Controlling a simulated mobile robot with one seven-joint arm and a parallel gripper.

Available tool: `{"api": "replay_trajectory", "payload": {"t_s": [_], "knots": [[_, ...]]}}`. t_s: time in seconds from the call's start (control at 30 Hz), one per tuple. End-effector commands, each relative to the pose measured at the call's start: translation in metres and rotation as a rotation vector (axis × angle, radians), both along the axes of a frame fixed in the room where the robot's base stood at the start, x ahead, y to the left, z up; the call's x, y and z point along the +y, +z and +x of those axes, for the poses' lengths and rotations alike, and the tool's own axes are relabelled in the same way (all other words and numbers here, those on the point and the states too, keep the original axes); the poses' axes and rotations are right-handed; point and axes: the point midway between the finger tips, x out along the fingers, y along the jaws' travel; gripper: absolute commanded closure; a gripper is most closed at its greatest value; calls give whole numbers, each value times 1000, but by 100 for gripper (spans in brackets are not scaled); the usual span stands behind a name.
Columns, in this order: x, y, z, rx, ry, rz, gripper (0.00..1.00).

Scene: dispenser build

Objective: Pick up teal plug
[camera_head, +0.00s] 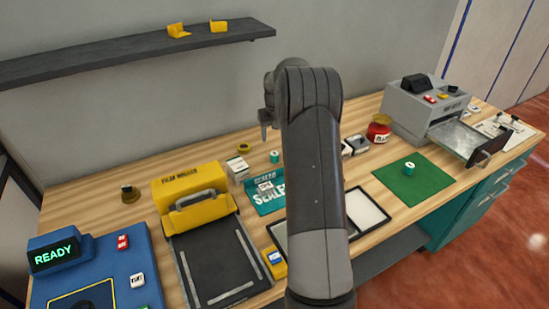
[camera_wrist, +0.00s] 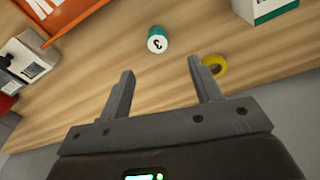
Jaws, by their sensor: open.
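A small teal plug (camera_wrist: 158,40) with a white end face marked 3 stands on the wooden bench, beyond my fingertips in the wrist view. In the head view a teal plug (camera_head: 275,157) stands left of my arm, near a white box. A second teal plug (camera_head: 409,167) sits on the green mat at the right. My gripper (camera_wrist: 160,68) is open and empty, with the numbered plug ahead of the gap between its fingers and apart from them. In the head view only part of it (camera_head: 265,126) shows beside my arm, which hides some of the bench.
A yellow tape ring (camera_wrist: 214,65) lies close to the right finger. A white box (camera_wrist: 266,8) and an orange tray (camera_wrist: 62,14) flank the plug. A yellow machine (camera_head: 190,185) stands left; a red jar (camera_head: 379,129) and grey machine (camera_head: 412,112) stand right. A dark shelf (camera_head: 130,48) hangs above.

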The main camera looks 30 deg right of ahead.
Motion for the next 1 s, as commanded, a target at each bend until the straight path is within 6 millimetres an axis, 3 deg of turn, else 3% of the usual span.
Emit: {"api": "replay_trajectory", "payload": {"t_s": [0.17, 0.4, 0.67, 0.9, 1.0], "knots": [[-3, -15, 3, 4, -1, 3, 42], [-3, -51, 7, 3, -2, 3, 42], [-5, -73, 9, 3, -2, 3, 42], [-7, -108, 12, 4, -1, 3, 42], [-7, -111, 13, 1, -1, 1, 42]]}}
